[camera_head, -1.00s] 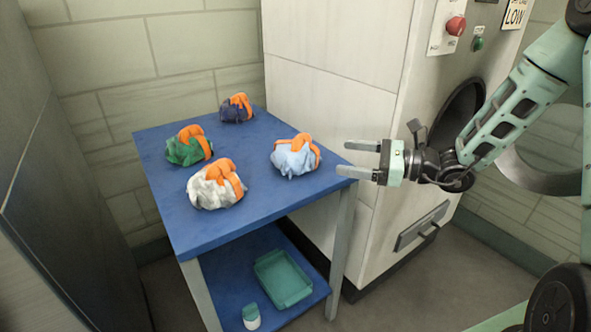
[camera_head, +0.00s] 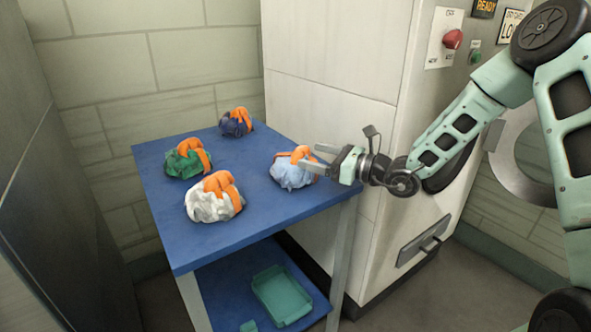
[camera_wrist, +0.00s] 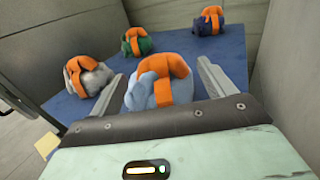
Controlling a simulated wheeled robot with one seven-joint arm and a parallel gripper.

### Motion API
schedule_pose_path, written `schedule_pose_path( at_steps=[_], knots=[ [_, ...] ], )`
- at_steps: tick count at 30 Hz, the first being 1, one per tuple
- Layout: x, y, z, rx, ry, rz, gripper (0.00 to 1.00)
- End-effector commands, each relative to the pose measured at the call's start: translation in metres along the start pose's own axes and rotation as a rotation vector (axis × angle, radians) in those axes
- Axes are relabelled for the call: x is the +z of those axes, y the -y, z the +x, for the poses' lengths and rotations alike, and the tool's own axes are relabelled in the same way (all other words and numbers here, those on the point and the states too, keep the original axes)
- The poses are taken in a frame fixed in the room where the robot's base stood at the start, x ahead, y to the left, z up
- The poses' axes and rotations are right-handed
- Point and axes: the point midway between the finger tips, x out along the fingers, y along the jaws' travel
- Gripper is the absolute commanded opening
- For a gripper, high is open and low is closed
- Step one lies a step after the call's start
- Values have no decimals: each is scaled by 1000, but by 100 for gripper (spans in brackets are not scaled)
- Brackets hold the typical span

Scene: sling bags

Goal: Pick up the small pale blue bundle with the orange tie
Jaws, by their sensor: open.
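The pale blue bundle (camera_head: 291,172) with its orange tie sits at the right side of the blue table top. My gripper (camera_head: 313,161) is open, with its fingers reaching in from the right at the bundle's near right side. In the wrist view the pale blue bundle (camera_wrist: 152,90) shows between the two spread fingers of my gripper (camera_wrist: 168,92). Its lower part is hidden behind the gripper body. I cannot tell whether the fingers touch it.
A white bundle (camera_head: 207,205), a green bundle (camera_head: 180,163) and a dark purple bundle (camera_head: 231,127), all orange-tied, stand apart on the blue table (camera_head: 262,215). A teal tray (camera_head: 283,296) lies on the lower shelf. A pale machine (camera_head: 335,60) stands behind the table's right side.

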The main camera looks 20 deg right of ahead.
Motion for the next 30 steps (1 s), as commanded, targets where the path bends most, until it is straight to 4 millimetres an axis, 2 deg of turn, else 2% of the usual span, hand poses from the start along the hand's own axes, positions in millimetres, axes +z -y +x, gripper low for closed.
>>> schedule_pose_path(
  at_steps=[9, 19, 20, 25, 26, 30],
  knots=[
    [0, -1, 46, 3, 1, 0, 82],
    [0, -1, 53, 1, 0, 0, 82],
    [0, -1, 53, 1, 0, 0, 76],
    [0, -1, 53, 1, 0, 0, 29],
    [0, -1, 53, 1, 0, 0, 24],
    [1, -1, 53, 2, 1, -1, 24]
  ],
)
